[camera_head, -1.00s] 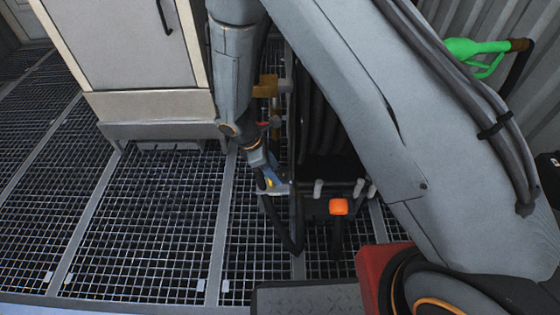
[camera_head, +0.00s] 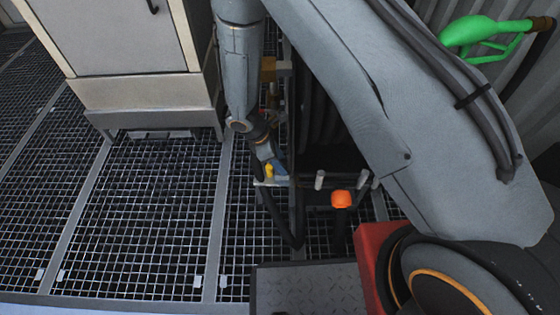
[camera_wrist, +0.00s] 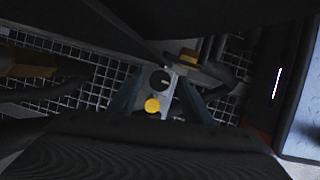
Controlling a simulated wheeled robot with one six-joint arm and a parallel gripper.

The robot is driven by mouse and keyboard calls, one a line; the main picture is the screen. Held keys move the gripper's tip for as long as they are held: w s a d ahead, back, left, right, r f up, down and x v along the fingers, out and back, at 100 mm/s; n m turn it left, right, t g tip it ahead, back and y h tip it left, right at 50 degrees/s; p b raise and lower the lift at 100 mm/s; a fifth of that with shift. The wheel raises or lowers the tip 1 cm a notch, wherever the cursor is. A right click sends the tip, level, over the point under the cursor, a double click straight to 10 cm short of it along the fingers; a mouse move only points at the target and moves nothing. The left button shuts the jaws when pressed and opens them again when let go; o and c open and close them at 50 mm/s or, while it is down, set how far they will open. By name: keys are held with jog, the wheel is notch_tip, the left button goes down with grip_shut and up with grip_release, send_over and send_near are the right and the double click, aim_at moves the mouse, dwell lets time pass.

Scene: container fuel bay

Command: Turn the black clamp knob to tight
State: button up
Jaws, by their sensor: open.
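In the wrist view a round black knob with a small pale mark (camera_wrist: 160,79) sits on a light grey plate (camera_wrist: 171,88), seen between my gripper's two fingers. A round yellow part (camera_wrist: 152,105) is just below it, nearer the palm. My gripper (camera_wrist: 158,92) is open, with one finger on each side of these parts. I cannot tell whether the fingers touch the knob. In the head view my gripper (camera_head: 271,171) points down beside the yellow part (camera_head: 268,170); the black knob cannot be made out there.
A pale cabinet (camera_head: 120,45) stands at left on the grating floor (camera_head: 140,220). An orange-topped post (camera_head: 341,199) and a pale peg (camera_head: 320,179) stand right of my gripper. Dark hoses (camera_head: 318,100) hang behind. A green fuel nozzle (camera_head: 487,34) is at upper right.

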jog(key=c, duration=1.1)
jog(key=shift+o, duration=0.2)
